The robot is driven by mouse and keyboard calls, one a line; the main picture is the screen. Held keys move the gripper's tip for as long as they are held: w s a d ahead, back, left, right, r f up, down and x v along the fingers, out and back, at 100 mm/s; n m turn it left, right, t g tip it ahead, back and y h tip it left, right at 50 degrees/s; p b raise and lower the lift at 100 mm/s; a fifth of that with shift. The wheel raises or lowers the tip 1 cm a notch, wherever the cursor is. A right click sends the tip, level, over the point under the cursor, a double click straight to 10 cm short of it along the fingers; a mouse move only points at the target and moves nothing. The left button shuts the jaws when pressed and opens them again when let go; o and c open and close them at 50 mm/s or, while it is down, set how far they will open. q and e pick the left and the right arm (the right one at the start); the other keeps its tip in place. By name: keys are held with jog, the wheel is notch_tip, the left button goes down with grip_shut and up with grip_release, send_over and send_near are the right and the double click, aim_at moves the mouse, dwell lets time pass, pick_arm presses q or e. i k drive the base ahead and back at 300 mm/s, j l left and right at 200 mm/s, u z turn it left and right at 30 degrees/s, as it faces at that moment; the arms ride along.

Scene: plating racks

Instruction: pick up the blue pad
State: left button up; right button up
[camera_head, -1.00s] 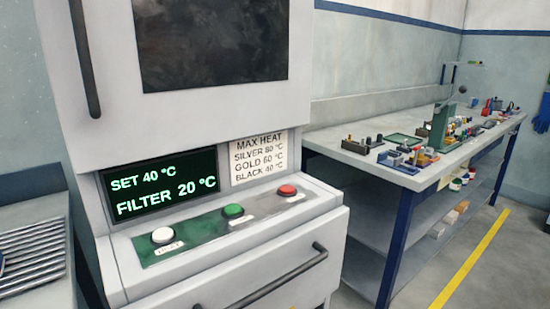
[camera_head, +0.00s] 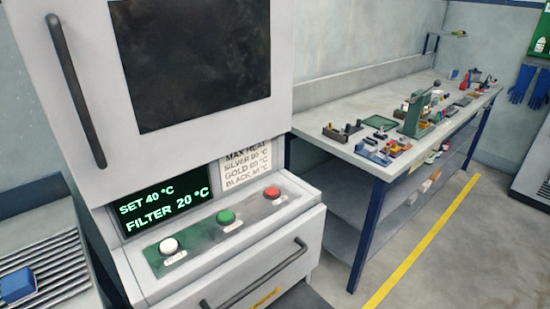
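A blue block that looks like the blue pad (camera_head: 18,285) lies on a ribbed metal rack (camera_head: 62,262) at the lower left of the head view. The left edge of the picture is close to it. Neither of my grippers is in view, and nothing is seen touching the pad.
A white cabinet machine (camera_head: 200,278) with a dark window, a display (camera_head: 165,205) and white, green and red buttons stands right of the rack. A workbench (camera_head: 352,150) with tools and small parts runs along the back wall. Floor is open at the right beside a yellow line (camera_head: 420,245).

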aim_at(19, 286)
jog(key=k+l+z, duration=0.25)
jog(key=k, duration=1.05)
jog(key=j+u, duration=0.15)
jog(key=u, duration=1.1)
